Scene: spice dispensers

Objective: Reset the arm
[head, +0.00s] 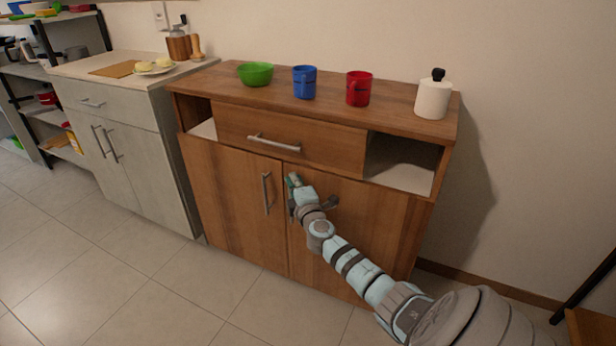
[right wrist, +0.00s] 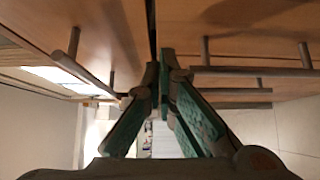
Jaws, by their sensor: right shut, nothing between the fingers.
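My right arm reaches in from the bottom right of the head view. My right gripper (head: 292,182) is in front of the wooden cabinet (head: 235,210), near the gap between its two doors and below the drawer. It is shut and empty. In the right wrist view its green fingers (right wrist: 160,75) come together close to the cabinet front. I cannot tell whether they touch it. The left door's handle (head: 267,193) stands left of the gripper; the right door's handle is partly hidden by my arm. My left gripper is not in view.
A grey counter (head: 125,150) is on the left. The tiled floor in front is clear.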

